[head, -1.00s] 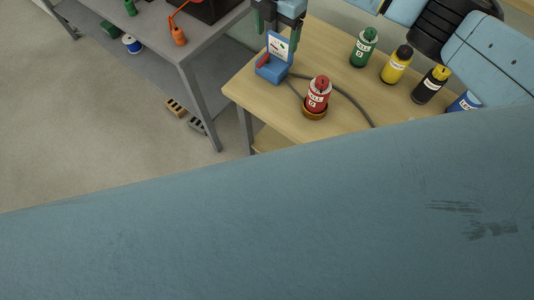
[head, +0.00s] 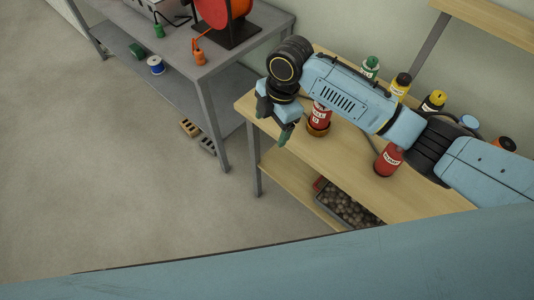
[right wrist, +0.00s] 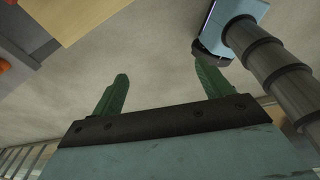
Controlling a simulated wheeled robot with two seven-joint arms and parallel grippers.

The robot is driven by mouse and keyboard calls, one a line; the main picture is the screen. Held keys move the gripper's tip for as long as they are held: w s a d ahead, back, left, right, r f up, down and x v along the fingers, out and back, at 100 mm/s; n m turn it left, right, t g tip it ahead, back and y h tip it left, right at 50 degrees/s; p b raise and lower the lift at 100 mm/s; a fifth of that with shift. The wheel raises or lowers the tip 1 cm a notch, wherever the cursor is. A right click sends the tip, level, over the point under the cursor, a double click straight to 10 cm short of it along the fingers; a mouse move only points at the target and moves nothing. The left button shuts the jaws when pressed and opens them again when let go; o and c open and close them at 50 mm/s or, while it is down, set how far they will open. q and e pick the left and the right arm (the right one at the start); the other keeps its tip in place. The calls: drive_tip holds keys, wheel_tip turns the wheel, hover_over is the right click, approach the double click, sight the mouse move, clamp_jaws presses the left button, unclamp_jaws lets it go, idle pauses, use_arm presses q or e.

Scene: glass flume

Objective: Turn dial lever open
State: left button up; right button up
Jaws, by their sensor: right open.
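The dial lever does not show now; my right arm covers the left end of the wooden table (head: 255,107) where a blue box with a white dial face and a red lever stood in the earlier head view. My right gripper (head: 275,121) hangs at the table's front left edge, fingers pointing down. In the right wrist view its two green fingers (right wrist: 160,85) are apart with nothing between them, and floor shows beyond. My left gripper is not in view.
A red bottle (head: 321,115) stands in a brown ring close behind my right gripper. A grey table (head: 215,60) is at left; the floor between is open.

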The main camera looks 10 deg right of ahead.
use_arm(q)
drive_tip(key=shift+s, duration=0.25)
use_arm(e)
drive_tip(key=s+a+f+m+y, duration=0.1)
drive_tip(key=s+a+f+m, duration=0.1)
drive_tip(key=s, duration=0.3)
drive_tip(key=shift+s+a+f+m+t, duration=0.2)
drive_tip(key=shift+s+m+t, duration=0.15)
drive_tip(key=shift+m, duration=0.25)
